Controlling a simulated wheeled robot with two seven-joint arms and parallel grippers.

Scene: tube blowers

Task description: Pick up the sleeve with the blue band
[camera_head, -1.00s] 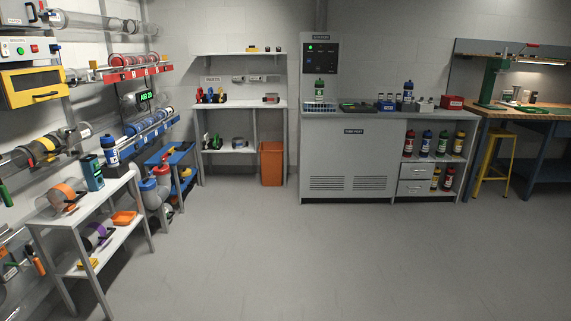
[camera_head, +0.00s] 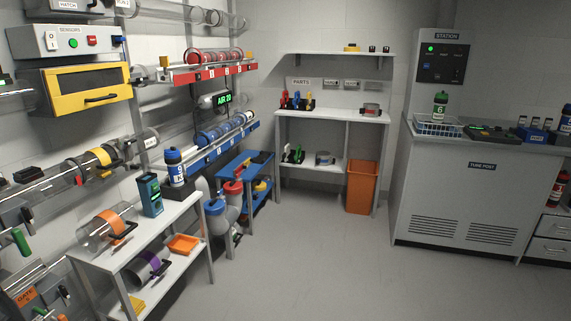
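No sleeve with a clearly blue band stands out. A clear sleeve with an orange band (camera_head: 106,226) lies on the white cart's top, and one with a purple band (camera_head: 148,266) on its lower shelf. A small greyish cylinder (camera_head: 325,158) lies on the parts table's lower shelf; its band colour is too small to tell. Another small cylinder with reddish marks (camera_head: 371,109) lies on that table's top. A yellow-banded sleeve (camera_head: 101,158) is around the tube at left. Neither of my grippers is in view.
The white cart (camera_head: 182,212) also holds a blue-capped bottle (camera_head: 174,167), a teal device (camera_head: 150,194) and an orange tray (camera_head: 184,244). An orange bin (camera_head: 362,187) stands by the white parts table (camera_head: 290,114). The grey station cabinet (camera_head: 470,190) is at right. The floor (camera_head: 330,270) in front is clear.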

